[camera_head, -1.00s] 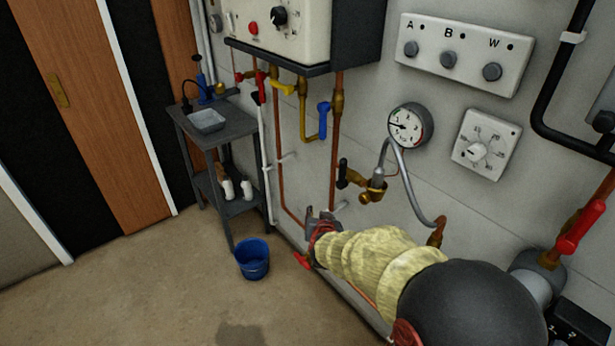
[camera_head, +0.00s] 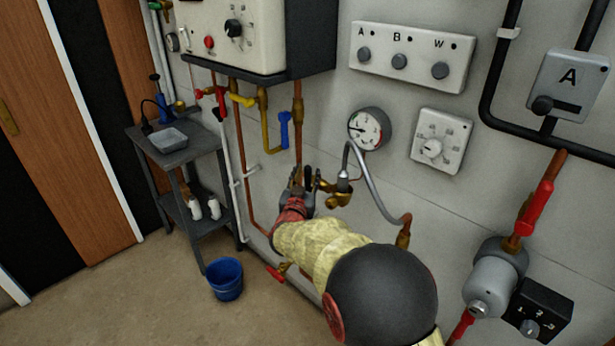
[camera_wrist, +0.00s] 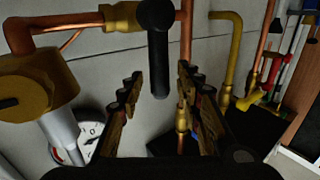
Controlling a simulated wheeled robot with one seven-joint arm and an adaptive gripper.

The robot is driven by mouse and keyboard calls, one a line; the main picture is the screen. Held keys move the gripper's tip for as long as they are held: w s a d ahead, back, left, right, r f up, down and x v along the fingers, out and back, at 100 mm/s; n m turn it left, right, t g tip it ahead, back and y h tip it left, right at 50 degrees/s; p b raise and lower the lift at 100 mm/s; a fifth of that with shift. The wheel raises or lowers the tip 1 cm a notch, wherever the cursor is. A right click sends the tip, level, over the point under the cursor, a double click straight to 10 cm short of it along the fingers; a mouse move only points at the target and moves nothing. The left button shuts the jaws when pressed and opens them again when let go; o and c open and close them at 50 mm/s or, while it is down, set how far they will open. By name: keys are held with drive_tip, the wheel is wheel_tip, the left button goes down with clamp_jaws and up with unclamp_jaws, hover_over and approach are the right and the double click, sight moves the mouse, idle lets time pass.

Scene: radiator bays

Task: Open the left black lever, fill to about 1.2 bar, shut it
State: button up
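The black lever (camera_wrist: 158,50) hangs from a brass valve (camera_wrist: 120,17) on the copper pipe in the wrist view. My gripper (camera_wrist: 158,84) is open there, one finger either side of the lever's free end; I see no contact. In the head view my gripper (camera_head: 304,185) is at the filling valve (camera_head: 338,194), below the boiler, and partly hides the lever. A braided hose (camera_head: 372,178) runs from the valve to a copper pipe on the right. The round pressure gauge (camera_head: 369,128) is above right; its needle points left, but the exact value is too small to read.
A red lever (camera_head: 538,206) is at the far right. A trolley (camera_head: 180,155) and blue bucket (camera_head: 226,279) stand left; the floor in front is clear.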

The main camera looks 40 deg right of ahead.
drive_tip(key=shift+w+d, duration=0.4)
drive_tip(key=shift+d, duration=0.1)
drive_tip(key=c, duration=0.3)
clamp_jaws()
idle(0.4)
